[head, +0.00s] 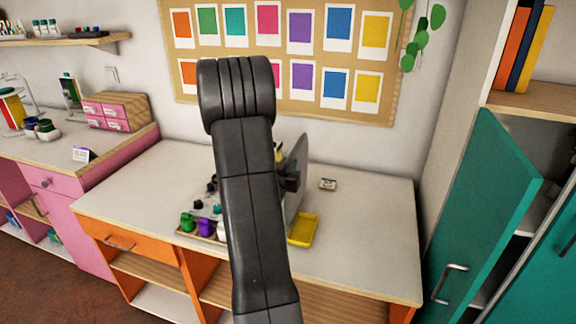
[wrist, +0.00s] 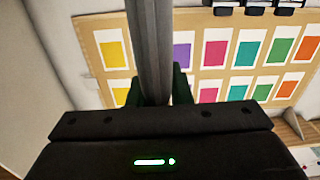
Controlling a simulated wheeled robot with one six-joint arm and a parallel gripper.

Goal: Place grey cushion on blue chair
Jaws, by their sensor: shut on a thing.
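The grey cushion (head: 298,165) shows as a thin, upright grey disc, nearly edge-on, behind my arm and above the desk in the head view. In the wrist view the grey cushion (wrist: 149,45) is a grey upright band between the fingers. My gripper (head: 289,181) is shut on it; the dark fingers (wrist: 157,88) lie on both sides of the band in the wrist view. My arm hides part of the gripper and the cushion's left side in the head view. No blue chair is in view.
The white-topped desk (head: 365,235) carries a yellow tray (head: 304,229), small coloured pots (head: 205,226) and a small card (head: 328,184). A pinboard (head: 285,100) hangs behind. A teal cabinet door (head: 485,205) stands open at right. The desk's right part is clear.

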